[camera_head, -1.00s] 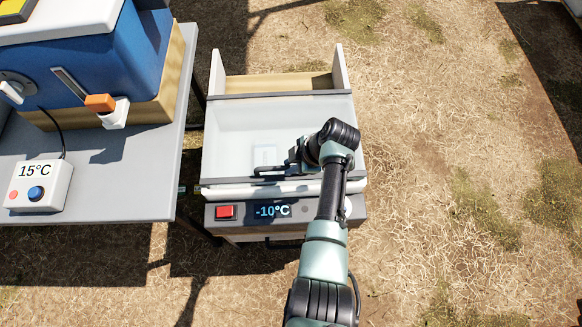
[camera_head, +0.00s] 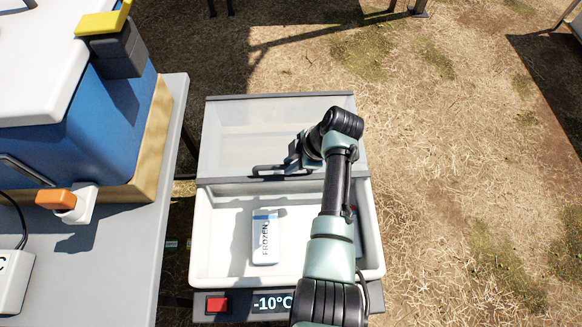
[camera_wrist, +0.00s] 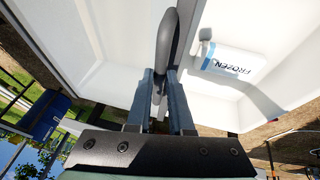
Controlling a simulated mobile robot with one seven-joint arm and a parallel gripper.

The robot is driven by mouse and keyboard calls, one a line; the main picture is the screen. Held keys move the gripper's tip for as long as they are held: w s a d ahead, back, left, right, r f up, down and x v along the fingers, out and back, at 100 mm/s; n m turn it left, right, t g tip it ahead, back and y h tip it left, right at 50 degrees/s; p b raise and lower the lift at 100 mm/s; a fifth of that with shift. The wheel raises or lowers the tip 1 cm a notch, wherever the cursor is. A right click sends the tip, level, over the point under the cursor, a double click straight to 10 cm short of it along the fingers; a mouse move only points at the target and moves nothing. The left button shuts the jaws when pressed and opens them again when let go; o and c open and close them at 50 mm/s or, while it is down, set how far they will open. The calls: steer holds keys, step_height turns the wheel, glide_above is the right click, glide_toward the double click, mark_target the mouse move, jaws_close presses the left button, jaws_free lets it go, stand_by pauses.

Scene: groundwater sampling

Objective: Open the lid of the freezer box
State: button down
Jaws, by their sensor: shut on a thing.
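The freezer box (camera_head: 205,235) stands right of the table, its white interior uncovered at the front. Its clear lid (camera_head: 250,135) with grey edges sits over the far side, away from the front panel. My gripper (camera_head: 285,167) is at the lid's near edge. In the wrist view my gripper (camera_wrist: 162,85) is shut on the grey lid handle (camera_wrist: 167,45), which runs between the two fingers. My arm covers the box's right part.
A grey table (camera_head: 140,240) at the left bears a blue cooler (camera_head: 110,130) with a white lid and an orange-tipped spout (camera_head: 60,200). A red button (camera_head: 217,304) and a -10°C display (camera_head: 272,302) are on the box front. Dry ground at the right is open.

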steer(key=shift+w, duration=0.1)
steer(key=c, duration=0.8)
jaws_free()
steer(key=p+v, duration=0.2)
steer(key=v, duration=1.1)
